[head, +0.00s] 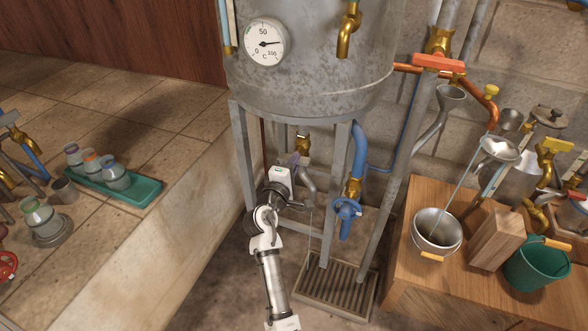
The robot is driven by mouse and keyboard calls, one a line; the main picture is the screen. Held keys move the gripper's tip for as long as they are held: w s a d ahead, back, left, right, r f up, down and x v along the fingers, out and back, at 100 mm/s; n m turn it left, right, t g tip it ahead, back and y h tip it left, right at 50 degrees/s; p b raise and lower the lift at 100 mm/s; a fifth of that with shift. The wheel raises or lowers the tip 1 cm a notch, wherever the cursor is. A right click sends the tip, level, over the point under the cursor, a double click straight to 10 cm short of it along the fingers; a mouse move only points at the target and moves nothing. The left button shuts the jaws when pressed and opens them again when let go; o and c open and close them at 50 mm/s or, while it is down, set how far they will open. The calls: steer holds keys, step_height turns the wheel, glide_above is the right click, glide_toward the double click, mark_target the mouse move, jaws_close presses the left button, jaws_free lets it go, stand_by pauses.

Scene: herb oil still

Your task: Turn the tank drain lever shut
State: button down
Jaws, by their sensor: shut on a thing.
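The tank (310,85) is a large grey metal drum on legs in the middle of the head view. Under it is a brass drain valve (303,143) with a grey down-turned spout (308,184). A small purple lever (293,159) shows at the valve, partly hidden by my gripper. My gripper (290,166) reaches up from below and is shut on the purple lever; its fingertips are hard to make out. The lever's exact angle cannot be told. A thin pale line, perhaps liquid, runs down below the spout.
A blue handwheel (346,208) on a blue pipe stands just right of my gripper. Tank legs (242,160) surround the space. A slatted floor drain (337,285) lies below. A wooden bench (405,265) with a steel bucket (436,232) is at right; a tiled ledge (130,215) is at left.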

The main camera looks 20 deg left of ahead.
steer(key=shift+f+m+b, duration=0.15)
steer(key=shift+m+b, duration=0.25)
steer(key=shift+m, duration=0.2)
steer(key=c, duration=1.5)
jaws_free()
steer(key=shift+o, duration=0.2)
steer(key=s+b, duration=0.1)
steer(key=s, duration=1.2)
steer(key=shift+s+a+b, duration=0.25)
steer(key=shift+s+b, duration=0.15)
